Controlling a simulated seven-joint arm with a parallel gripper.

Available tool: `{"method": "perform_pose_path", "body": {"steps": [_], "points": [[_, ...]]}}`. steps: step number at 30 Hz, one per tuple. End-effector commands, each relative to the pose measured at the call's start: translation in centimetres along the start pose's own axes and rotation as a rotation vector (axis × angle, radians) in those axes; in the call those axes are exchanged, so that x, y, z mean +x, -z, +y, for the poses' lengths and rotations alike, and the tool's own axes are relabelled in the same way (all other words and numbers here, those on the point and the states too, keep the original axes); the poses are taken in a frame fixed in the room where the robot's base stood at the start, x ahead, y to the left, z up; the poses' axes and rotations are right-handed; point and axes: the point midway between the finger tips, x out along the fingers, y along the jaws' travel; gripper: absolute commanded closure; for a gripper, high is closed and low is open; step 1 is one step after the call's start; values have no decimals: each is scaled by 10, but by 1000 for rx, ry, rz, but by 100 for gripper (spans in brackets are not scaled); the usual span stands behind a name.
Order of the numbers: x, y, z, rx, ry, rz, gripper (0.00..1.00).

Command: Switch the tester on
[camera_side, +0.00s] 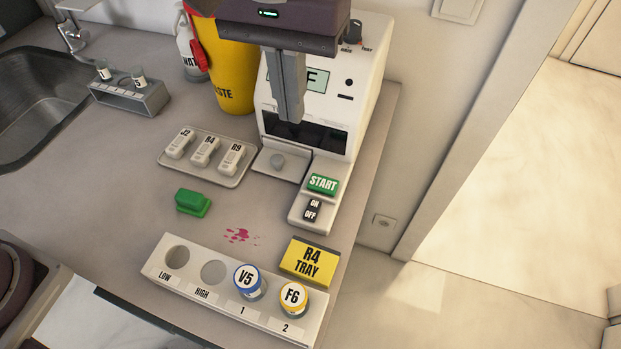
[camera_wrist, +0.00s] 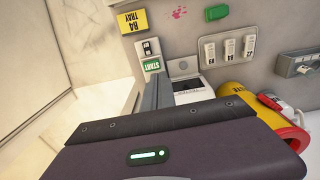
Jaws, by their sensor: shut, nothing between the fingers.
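The tester (camera_side: 373,75) is a white machine at the back right of the counter. Its screen (camera_side: 318,80) is partly hidden behind my gripper; only a letter F shows. A dark ON/OFF switch (camera_side: 312,210) sits on its front foot, below the green START button (camera_side: 323,184). I cannot tell which side of the switch is down. The switch (camera_wrist: 149,47) and START button (camera_wrist: 152,65) also show in the wrist view. My gripper (camera_side: 291,117) is shut and empty, pointing down in front of the tester's screen, above and behind the switch.
A tray of several white cassettes (camera_side: 229,161), a green block (camera_side: 193,202) and a pink spill (camera_side: 240,235) lie left of the switch. A yellow R4 TRAY block (camera_side: 309,260) and a vial rack (camera_side: 177,284) stand in front. A yellow waste bin (camera_side: 236,80) is behind left.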

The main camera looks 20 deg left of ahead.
Motion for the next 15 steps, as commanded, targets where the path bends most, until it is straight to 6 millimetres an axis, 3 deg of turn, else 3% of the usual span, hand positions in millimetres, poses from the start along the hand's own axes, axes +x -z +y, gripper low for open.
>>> {"method": "perform_pose_path", "body": {"steps": [4,15], "points": [[18,-4,24,5,22,-18,100],[21,-4,25,3,25,-20,100]]}}
